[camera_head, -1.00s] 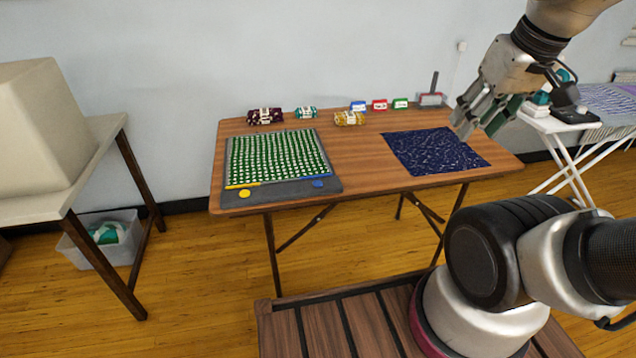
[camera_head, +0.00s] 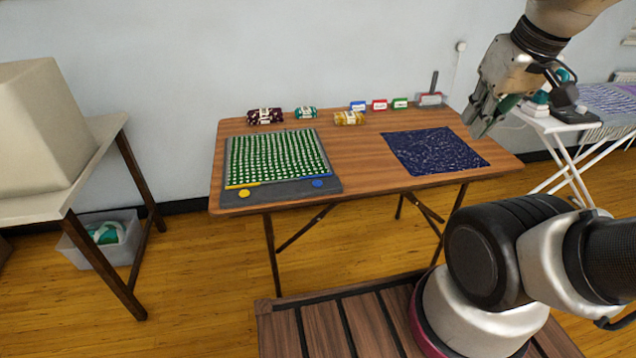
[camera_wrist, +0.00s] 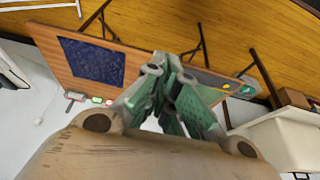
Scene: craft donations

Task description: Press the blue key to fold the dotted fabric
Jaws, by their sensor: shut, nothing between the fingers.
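The green fabric with white dots (camera_head: 277,156) lies flat on a grey folding board (camera_head: 285,195) at the left of the wooden table. The blue key (camera_head: 318,183) is a small round button at the board's front right. A yellow key (camera_head: 244,193) sits at its front left. My gripper (camera_head: 476,130) is shut and empty, raised above the table's right side, well away from the board. In the wrist view my gripper (camera_wrist: 172,128) hides much of the dotted fabric. The yellow key (camera_wrist: 227,86) shows there on the board's edge.
A dark blue patterned cloth (camera_head: 435,151) lies flat on the table's right. The table's middle (camera_head: 360,160) is clear.

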